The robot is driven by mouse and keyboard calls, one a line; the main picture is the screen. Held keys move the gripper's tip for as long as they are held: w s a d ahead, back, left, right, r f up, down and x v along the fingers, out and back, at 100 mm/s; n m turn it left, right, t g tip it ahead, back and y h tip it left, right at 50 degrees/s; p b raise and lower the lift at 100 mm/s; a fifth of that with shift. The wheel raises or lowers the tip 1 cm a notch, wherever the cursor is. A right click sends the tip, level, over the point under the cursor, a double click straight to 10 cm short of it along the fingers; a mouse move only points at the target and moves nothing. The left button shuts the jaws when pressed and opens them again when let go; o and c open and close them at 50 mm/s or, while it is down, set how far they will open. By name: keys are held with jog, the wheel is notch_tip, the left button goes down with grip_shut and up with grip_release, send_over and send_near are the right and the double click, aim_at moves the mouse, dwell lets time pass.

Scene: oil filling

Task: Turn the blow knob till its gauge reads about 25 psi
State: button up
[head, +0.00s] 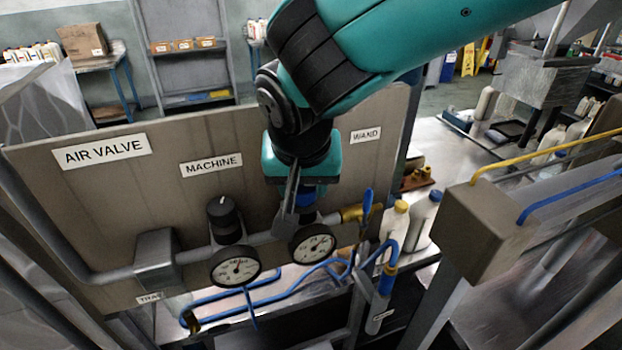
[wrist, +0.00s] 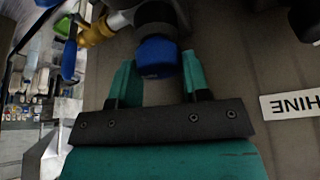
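The blue knob (head: 306,197), which I take for the blow knob, sits on the panel pipe under the WAND side; it also shows in the wrist view (wrist: 156,57). Its gauge (head: 313,244) is white-faced, just below it; the reading is too small to tell. My gripper (head: 297,188) is at the blue knob and hides part of it in the head view. In the wrist view my gripper (wrist: 158,72) has its two teal fingers apart, with the blue knob between or just beyond their tips. I cannot tell whether they touch it.
A black knob (head: 225,216) with a second gauge (head: 235,267) stands to the left under the MACHINE label (head: 211,165). A brass fitting with a blue lever (head: 367,206) is close on the right. White bottles (head: 395,222) stand further right.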

jog(key=c, duration=0.3)
jog(key=shift+f+n+y+b, duration=0.15)
jog(key=shift+n+y+b, duration=0.15)
jog(key=shift+n+b, duration=0.35)
jog(key=shift+n, duration=0.55)
jog(key=o, duration=0.9)
